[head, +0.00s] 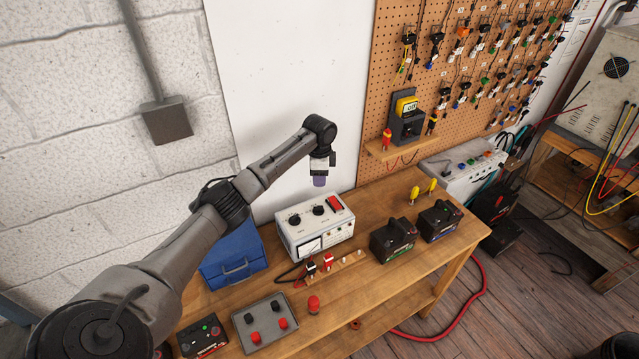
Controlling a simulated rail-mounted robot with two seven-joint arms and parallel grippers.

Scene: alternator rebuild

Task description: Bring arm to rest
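My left arm reaches in from the lower left and stretches over the wooden workbench (405,283). Its wrist bends down at the far end. My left gripper (319,180) points downward in the air above and behind the white test meter (316,226), near the white wall panel. A purplish-grey tip shows at its end, but the fingers are too small to tell whether they are open or shut. My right gripper is not in view.
A blue toolbox (232,256), two dark batteries (393,241) (438,221), a grey tray (264,322) with red and black knobs and a red-topped post (313,304) stand on the bench. A pegboard (388,90) with hanging leads rises behind. A red cable (470,305) lies on the floor.

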